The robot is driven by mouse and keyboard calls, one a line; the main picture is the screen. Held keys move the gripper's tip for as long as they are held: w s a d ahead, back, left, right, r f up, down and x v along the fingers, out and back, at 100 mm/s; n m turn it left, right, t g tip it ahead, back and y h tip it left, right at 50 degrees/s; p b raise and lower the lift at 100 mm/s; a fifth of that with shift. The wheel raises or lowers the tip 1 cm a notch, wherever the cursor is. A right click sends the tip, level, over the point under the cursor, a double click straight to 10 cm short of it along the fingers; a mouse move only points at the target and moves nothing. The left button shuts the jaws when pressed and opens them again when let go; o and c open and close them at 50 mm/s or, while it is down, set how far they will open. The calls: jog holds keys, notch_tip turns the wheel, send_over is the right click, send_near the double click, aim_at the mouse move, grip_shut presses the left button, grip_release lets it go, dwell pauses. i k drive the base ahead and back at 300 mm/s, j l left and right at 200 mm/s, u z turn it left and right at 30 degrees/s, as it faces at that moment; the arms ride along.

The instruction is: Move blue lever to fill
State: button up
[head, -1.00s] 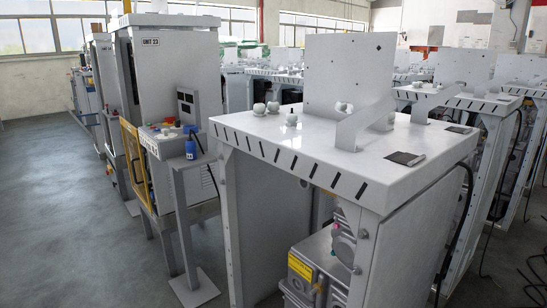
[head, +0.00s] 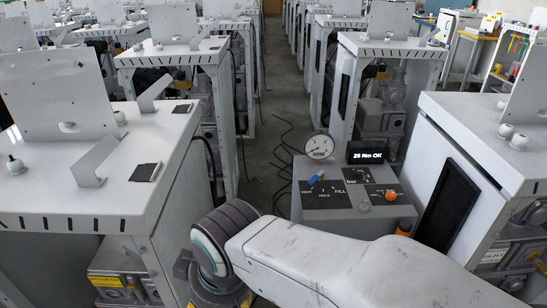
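The blue lever (head: 315,178) is small and sits on the left dark panel of a grey console (head: 310,212) right of centre. Labels lie below it: HOLD near the middle and FILL to the right; the left label is too small to read surely. The blue handle slants up to the right, and I cannot tell which label it is set to. My arm crosses the bottom of the head view, in front of the console. My gripper does not show, and nothing of mine touches the lever.
A round white gauge (head: 319,147) and a display (head: 366,155) reading "25 Nm OK" stand at the console's back. An orange knob (head: 391,195) is on its right. White workbenches (head: 80,190) flank it closely. A dark aisle with loose cables (head: 283,150) runs behind.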

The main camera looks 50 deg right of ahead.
aim_at(320, 175)
jog(key=z, duration=1.8)
